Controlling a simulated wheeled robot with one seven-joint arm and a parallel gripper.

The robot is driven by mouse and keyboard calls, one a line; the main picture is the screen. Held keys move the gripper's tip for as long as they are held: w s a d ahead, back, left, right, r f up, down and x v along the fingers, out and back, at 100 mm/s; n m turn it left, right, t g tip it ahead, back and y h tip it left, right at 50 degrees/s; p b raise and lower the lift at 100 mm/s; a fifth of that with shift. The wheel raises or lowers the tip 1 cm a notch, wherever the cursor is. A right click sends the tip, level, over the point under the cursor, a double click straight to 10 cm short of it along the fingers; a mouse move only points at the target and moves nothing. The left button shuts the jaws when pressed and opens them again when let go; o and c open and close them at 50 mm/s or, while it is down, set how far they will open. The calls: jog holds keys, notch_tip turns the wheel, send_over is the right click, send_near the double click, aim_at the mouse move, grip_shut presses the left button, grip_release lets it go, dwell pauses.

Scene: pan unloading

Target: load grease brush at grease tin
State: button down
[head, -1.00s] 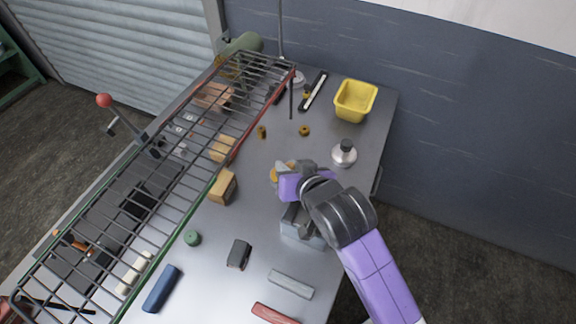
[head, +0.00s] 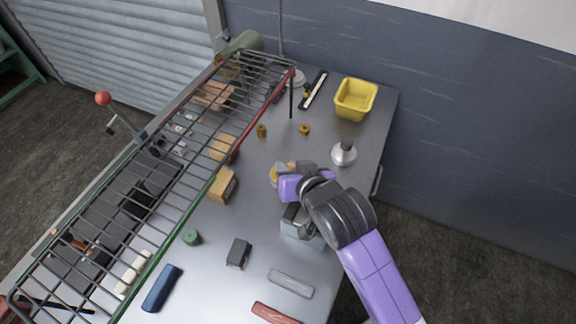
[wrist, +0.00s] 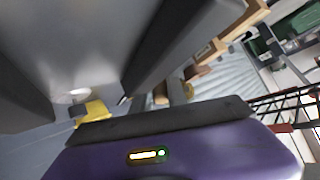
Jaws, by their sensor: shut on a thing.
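My gripper (head: 303,168) is low over the right middle of the bench, its purple wrist and dark arm link covering much of what is below. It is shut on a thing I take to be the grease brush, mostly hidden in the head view. In the wrist view the dark fingers (wrist: 165,55) are very close, and the brush cannot be told apart clearly. A round tin with amber contents, which looks like the grease tin (head: 274,175), shows just left of my gripper, partly covered. Whether the brush touches the grease is hidden.
A long wire rack (head: 165,200) runs along the bench's left side. A silver flask (head: 343,154) and yellow bin (head: 355,99) stand right and behind. A grey box (head: 300,222) sits under my arm. Blocks (head: 238,253) lie in front.

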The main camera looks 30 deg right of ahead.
jog(key=shift+f, duration=0.4)
dwell(0.6)
notch_tip(320, 180, up, 5)
jog(key=p, duration=0.4)
jog(key=shift+r+p, duration=0.1)
jog(key=shift+p, duration=0.3)
jog(key=shift+r, duration=0.95)
